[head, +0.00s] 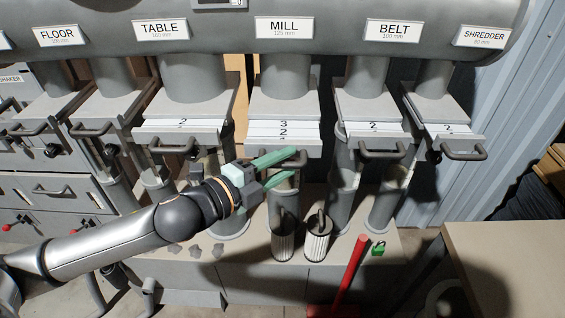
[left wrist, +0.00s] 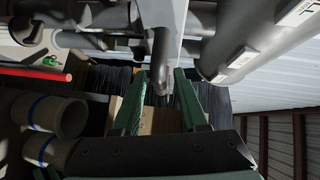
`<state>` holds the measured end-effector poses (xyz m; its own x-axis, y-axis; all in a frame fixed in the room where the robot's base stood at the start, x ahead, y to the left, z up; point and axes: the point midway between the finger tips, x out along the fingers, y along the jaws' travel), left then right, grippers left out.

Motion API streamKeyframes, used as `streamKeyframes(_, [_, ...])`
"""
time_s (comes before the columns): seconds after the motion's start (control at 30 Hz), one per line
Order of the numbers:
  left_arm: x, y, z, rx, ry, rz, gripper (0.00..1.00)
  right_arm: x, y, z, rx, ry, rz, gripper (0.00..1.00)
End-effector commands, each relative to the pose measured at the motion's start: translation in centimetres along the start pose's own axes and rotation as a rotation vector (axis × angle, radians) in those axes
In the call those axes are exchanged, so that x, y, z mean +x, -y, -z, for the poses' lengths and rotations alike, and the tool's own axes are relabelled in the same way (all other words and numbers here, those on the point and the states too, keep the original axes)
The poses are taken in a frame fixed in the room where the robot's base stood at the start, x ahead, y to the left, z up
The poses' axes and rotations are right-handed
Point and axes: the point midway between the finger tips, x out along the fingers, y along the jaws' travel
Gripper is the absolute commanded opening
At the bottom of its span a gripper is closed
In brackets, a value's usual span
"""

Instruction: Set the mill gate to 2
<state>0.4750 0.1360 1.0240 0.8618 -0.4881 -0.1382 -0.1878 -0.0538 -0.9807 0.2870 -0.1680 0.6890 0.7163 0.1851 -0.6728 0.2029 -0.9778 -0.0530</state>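The mill gate (head: 284,131) is the pale plate under the MILL sign (head: 284,28). It is drawn out so that the numbers 3 and 2 show on its strips, with 2 nearest the front edge. Its dark handle (head: 301,163) is partly covered by my left gripper (head: 297,164), whose green fingers reach it from the left, one above the other. In the left wrist view the handle (left wrist: 161,60) stands between the fingertips (left wrist: 162,78). The fingers are apart, with narrow gaps beside the handle. My right gripper is not in view.
The table gate (head: 180,130) is left of the mill gate and the belt gate (head: 376,131) is right, each with its own handle. Two ribbed filter cylinders (head: 318,240) stand below. A red bar (head: 352,268) and a green tag (head: 378,248) are at lower right.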

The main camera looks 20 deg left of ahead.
Motion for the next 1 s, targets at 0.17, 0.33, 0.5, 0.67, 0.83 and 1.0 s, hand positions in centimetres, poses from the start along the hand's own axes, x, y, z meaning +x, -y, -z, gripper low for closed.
streamKeyframes(0.17, [-0.02,0.01,-0.01,0.0,0.0,0.0,0.21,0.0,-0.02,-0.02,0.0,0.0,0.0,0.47])
streamKeyframes(0.33, [-0.03,0.01,-0.02,0.0,0.0,0.0,0.02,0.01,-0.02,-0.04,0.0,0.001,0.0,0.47])
streamKeyframes(0.5, [-0.03,0.01,-0.02,0.0,0.0,0.0,0.0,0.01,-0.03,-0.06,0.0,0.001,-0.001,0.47])
streamKeyframes(0.67, [-0.04,0.01,-0.02,0.0,0.0,0.0,0.0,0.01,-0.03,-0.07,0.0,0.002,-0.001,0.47])
streamKeyframes(0.83, [-0.04,0.01,-0.02,0.0,0.0,0.0,0.0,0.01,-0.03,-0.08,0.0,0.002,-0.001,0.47])
streamKeyframes(1.0, [-0.04,0.01,-0.02,0.0,0.0,0.0,0.0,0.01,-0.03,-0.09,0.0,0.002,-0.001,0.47])
